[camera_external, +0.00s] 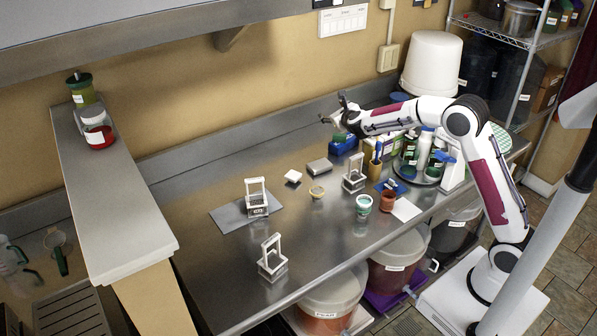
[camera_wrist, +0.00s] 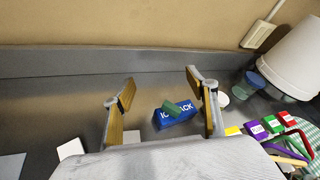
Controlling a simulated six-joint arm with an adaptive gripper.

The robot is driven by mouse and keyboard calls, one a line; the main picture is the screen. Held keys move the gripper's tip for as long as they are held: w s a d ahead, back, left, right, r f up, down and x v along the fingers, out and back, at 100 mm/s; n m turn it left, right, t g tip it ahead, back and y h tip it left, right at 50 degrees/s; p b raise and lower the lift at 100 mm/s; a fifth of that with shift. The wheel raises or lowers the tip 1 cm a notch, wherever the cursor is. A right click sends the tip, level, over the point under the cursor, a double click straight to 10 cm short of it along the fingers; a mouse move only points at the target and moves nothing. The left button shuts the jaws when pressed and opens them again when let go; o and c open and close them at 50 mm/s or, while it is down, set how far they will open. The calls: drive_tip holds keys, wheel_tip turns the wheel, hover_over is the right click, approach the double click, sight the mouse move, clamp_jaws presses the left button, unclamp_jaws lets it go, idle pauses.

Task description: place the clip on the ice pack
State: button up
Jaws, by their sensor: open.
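The ice pack (camera_external: 343,147) is a blue block with white lettering, lying on the steel counter near the back wall. It also shows in the wrist view (camera_wrist: 180,117), between my two fingers. A small green piece (camera_wrist: 172,107), which looks like the clip, lies across the top of the ice pack; its exact contact is hard to tell. It shows as a green patch in the external view (camera_external: 340,137). My gripper (camera_external: 334,110) is above the ice pack, its fingers spread wide. In the wrist view my gripper (camera_wrist: 160,80) is open and empty.
Several bottles (camera_external: 425,148) stand on a round tray right of the ice pack, beside a white bucket (camera_external: 431,62). Grey frame-like stands (camera_external: 272,262), a grey box (camera_external: 319,166) and cups (camera_external: 364,205) are on the counter. The counter's left part has free room.

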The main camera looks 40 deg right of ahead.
drive_tip(key=s+a+r+n+y, duration=0.4)
drive_tip(key=s+r+n+y, duration=0.1)
drive_tip(key=s+r+n, duration=0.4)
drive_tip(key=s+a+r+n+g+y, duration=0.1)
drive_tip(key=s+a+r+n+y, duration=0.1)
drive_tip(key=s+n, duration=0.85)
drive_tip(key=s+d+f+n+g, duration=0.2)
drive_tip(key=s+d+f+n, duration=0.1)
drive_tip(key=s, duration=0.8)
drive_tip(key=s+d+f+n+g+h, duration=0.1)
drive_tip(key=s+f+n, duration=0.4)
drive_tip(key=s, duration=0.7)
drive_tip(key=s+d+f+n+g+h, duration=0.1)
drive_tip(key=s+d+f+n+g, duration=0.2)
drive_tip(key=s+n, duration=0.4)
drive_tip(key=s+d+f, duration=0.1)
drive_tip(key=s+d, duration=0.1)
drive_tip(key=s, duration=0.3)
drive_tip(key=shift+f+g, duration=0.3)
drive_tip(key=shift+g, duration=0.1)
